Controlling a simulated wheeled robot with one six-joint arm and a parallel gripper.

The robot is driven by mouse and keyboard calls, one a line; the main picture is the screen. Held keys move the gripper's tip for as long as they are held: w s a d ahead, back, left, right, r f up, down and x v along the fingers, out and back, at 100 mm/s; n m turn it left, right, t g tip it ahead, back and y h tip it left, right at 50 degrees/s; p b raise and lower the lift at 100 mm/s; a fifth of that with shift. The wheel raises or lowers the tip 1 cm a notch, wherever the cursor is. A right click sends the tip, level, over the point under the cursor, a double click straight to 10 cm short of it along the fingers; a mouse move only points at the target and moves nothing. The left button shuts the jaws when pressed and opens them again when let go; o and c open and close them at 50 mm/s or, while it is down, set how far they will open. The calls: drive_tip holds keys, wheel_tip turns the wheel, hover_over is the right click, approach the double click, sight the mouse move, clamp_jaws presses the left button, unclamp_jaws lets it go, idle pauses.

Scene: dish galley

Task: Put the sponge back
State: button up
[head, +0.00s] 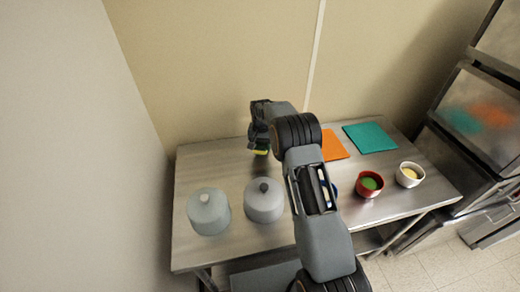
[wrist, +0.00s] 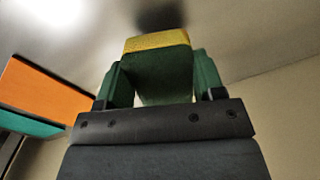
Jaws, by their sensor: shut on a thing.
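My gripper (head: 260,136) is over the back left part of the steel table (head: 210,165), pointing down. It is shut on the sponge (wrist: 157,50), which has a yellow layer and a dark green layer. In the wrist view the sponge sits between the two green fingers, its yellow end outward. In the head view only a small yellow-green bit of the sponge (head: 262,152) shows below the gripper. A dark shadow lies on the steel beyond it; I cannot tell whether the sponge touches the table.
Two domed lids, a pale one (head: 209,214) and a grey one (head: 264,203), stand at the front left. An orange mat (head: 333,146) and teal mat (head: 370,138) lie at the back. A red bowl (head: 369,192) and white bowl (head: 409,181) stand right. My arm partly hides something blue (head: 334,188).

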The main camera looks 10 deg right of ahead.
sight(260, 145)
wheel_tip(260, 145, down, 3)
drive_tip(key=shift+w+f+p, duration=0.1)
drive_tip(key=shift+f+p, duration=0.05)
drive_tip(key=shift+p, duration=0.25)
drive_tip(key=o, duration=0.9)
wheel_tip(260, 145, up, 12)
drive_tip(key=shift+b, duration=1.2)
drive_tip(key=s+r+n+t, duration=0.1)
drive_tip(key=s+r+t, duration=0.1)
drive_tip(key=s+r, duration=0.65)
drive_tip(key=s+r+n+t, duration=0.15)
drive_tip(key=s+r, duration=0.45)
drive_tip(key=s, duration=0.6)
drive_tip(key=s+f+n+t, duration=0.1)
drive_tip(key=s+f+n, duration=0.1)
drive_tip(key=s, duration=1.2)
drive_tip(key=shift+d+f, duration=0.2)
drive_tip(key=shift+f, duration=0.25)
